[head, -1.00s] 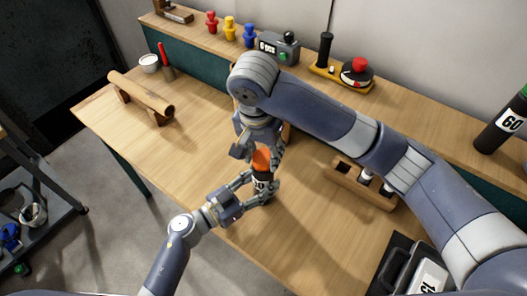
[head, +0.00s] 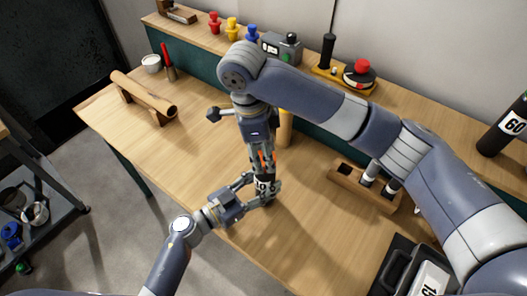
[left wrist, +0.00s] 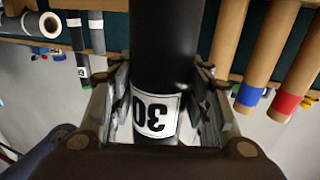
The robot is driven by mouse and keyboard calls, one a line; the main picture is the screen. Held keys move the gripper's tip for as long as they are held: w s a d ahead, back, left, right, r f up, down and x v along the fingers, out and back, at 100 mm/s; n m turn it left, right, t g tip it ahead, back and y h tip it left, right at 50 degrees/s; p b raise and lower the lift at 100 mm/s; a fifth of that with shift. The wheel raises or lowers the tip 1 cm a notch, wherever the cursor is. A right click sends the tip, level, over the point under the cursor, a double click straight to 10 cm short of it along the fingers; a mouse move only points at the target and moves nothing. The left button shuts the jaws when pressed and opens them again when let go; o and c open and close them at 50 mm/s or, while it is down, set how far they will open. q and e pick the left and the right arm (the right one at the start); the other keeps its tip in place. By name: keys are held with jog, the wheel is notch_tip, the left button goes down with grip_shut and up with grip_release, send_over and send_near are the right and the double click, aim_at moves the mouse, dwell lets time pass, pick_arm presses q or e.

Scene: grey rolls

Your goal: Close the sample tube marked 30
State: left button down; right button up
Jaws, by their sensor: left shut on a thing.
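The sample tube (head: 264,187) is black with a white label and stands upright over the front part of the bench. In the left wrist view the tube (left wrist: 167,45) shows its label, 30, upside down. My left gripper (head: 262,195) is shut on the tube, with fingers on both sides of it. An orange cap (head: 262,155) is at the tube's top, mostly hidden by the fingers of my right gripper (head: 262,162). That gripper points down from above with its fingers around the cap. Whether they press on it, and how the cap sits on the tube, I cannot tell.
A wooden rack (head: 350,181) with dark tubes is to the right. A cardboard roll (head: 143,97) lies on a stand at the left. A black case (head: 412,275) is at the lower right. The back shelf holds a grey device (head: 283,47). The bench's left middle is clear.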

jog(key=o, duration=0.7)
jog(key=shift+r, duration=2.25)
jog(key=shift+c, duration=0.4)
